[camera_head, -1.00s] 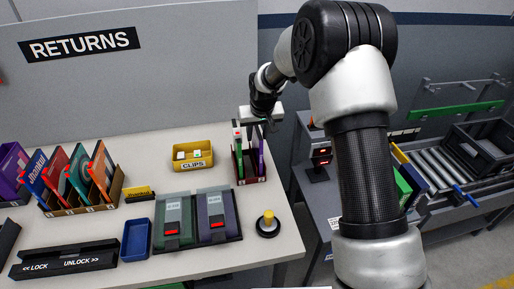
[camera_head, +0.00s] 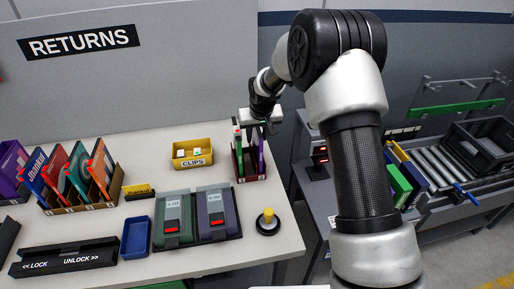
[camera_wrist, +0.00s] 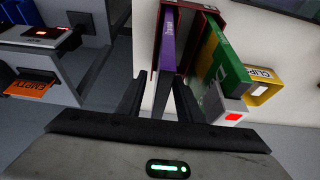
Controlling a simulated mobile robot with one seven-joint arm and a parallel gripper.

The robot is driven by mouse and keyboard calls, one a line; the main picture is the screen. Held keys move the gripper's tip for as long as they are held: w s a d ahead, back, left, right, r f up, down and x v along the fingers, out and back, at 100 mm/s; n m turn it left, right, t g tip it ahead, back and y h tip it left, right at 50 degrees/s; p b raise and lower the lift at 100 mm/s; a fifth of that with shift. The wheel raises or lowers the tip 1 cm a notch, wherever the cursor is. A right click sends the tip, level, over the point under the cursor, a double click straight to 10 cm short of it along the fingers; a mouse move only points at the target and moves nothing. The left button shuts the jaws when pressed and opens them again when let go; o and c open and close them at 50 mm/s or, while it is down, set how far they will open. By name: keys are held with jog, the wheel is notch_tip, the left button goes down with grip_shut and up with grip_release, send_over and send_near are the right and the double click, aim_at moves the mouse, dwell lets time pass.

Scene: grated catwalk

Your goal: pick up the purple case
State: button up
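A purple case (camera_wrist: 167,40) stands upright in a dark red rack (camera_wrist: 154,50) in the wrist view, beside a green case (camera_wrist: 222,62). In the head view the same rack (camera_head: 250,178) stands at the table's right end, with the purple case (camera_head: 261,153) on its right side and partly hidden by my gripper. My gripper (camera_wrist: 157,82) is open, its two dark fingers apart. The purple case's near edge lies just beyond and between the fingertips; I cannot tell whether they touch it. In the head view my gripper (camera_head: 262,129) is over the rack.
A yellow CLIPS bin (camera_head: 193,163) is left of the rack. A black tray with a green case (camera_head: 173,220) and a dark purple case (camera_head: 218,213) lies in front. Another purple case (camera_head: 9,172) leans far left. A conveyor (camera_head: 437,165) is to the right.

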dwell(0.3)
grip_shut()
